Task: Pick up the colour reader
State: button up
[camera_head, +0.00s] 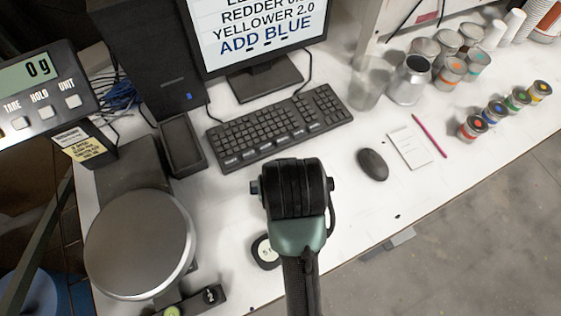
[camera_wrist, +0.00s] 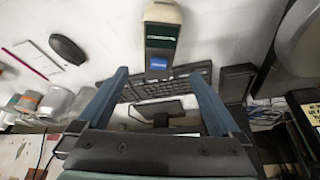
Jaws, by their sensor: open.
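The likely colour reader (camera_wrist: 161,40) is a dark green block with a cream end and a small blue screen. It lies on the white table in the wrist view, in front of the keyboard. My gripper (camera_wrist: 160,73) is open; its two blue fingers are spread wide and nothing is held between them. The reader appears beyond the fingertips, in line with the gap. In the head view my arm covers this area and hides my fingers. A dark rounded thing with a pale face (camera_head: 266,252) shows beside my arm there; I cannot tell if it is the reader.
The keyboard (camera_head: 275,127), a mouse (camera_head: 372,164) and a notepad (camera_head: 409,149) lie around my arm. A scale with a round metal pan (camera_head: 140,243) stands left. Cans (camera_head: 408,82) and small colorant pots (camera_head: 472,127) stand right.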

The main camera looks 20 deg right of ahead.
jog(key=x, duration=0.7)
jog(key=shift+s+f, duration=0.1)
jog(key=shift+f, duration=0.1)
jog(key=shift+s+p+x, duration=0.2)
jog(key=shift+p+x, duration=0.25)
jog(key=shift+x, duration=0.9)
jog(key=shift+s+p+x, duration=0.15)
jog(key=shift+p+x, duration=0.25)
jog(key=shift+x, duration=0.95)
jog(key=shift+a+f, duration=0.1)
jog(key=shift+f, duration=0.05)
grip_shut()
